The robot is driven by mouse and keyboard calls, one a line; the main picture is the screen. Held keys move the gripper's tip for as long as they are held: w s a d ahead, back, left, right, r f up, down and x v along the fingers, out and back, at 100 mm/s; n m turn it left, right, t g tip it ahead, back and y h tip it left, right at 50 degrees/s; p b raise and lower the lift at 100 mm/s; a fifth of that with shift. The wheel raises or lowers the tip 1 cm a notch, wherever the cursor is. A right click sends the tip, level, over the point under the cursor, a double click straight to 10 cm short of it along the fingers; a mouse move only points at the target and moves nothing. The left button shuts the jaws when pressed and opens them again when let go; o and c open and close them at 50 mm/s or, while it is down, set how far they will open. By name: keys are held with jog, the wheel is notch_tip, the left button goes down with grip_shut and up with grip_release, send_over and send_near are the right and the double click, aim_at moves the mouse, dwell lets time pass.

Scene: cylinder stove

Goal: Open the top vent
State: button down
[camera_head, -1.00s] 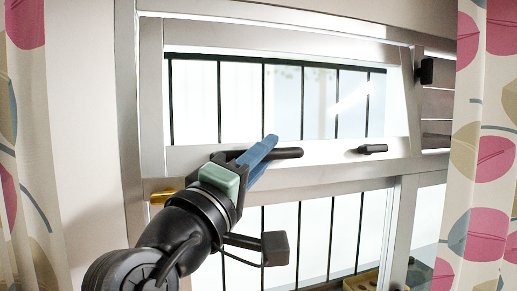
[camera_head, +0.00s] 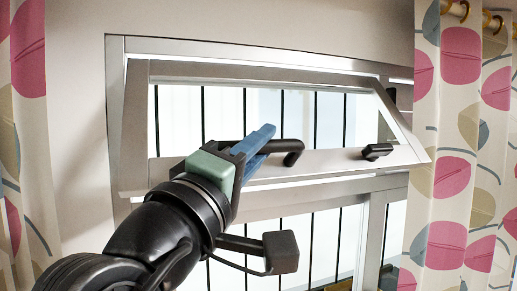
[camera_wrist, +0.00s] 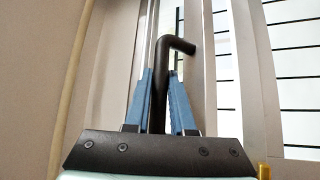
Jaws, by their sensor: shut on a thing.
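The top vent (camera_head: 330,160) is a wide grey-framed glass pane in the upper part of the window, in the head view. It is tilted, its bottom edge standing out from the surrounding frame. A black bent handle (camera_head: 290,148) sits on its bottom rail. My gripper (camera_head: 262,138) has blue fingers and is shut on this handle. In the wrist view the handle (camera_wrist: 180,45) passes between the two fingers (camera_wrist: 161,78), its bent end reaching beyond them. A second black fitting (camera_head: 377,152) is on the rail's right part.
The lower window (camera_head: 330,235) lies below the vent, with dark vertical bars behind the glass. Patterned curtains hang on the left (camera_head: 22,130) and right (camera_head: 450,150), the right one close to the vent's corner. A brass-coloured piece (camera_wrist: 264,170) shows in the wrist view.

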jog(key=shift+r, duration=0.25)
jog(key=c, duration=0.8)
grip_release()
jog(key=shift+f, duration=0.15)
jog(key=shift+o, duration=0.2)
jog(key=shift+s+a+f, duration=0.15)
jog(key=shift+s+f, duration=0.05)
jog(key=b+v, duration=0.6)
jog(key=v, duration=0.6)
jog(key=shift+a, duration=0.15)
jog(key=shift+s, duration=0.1)
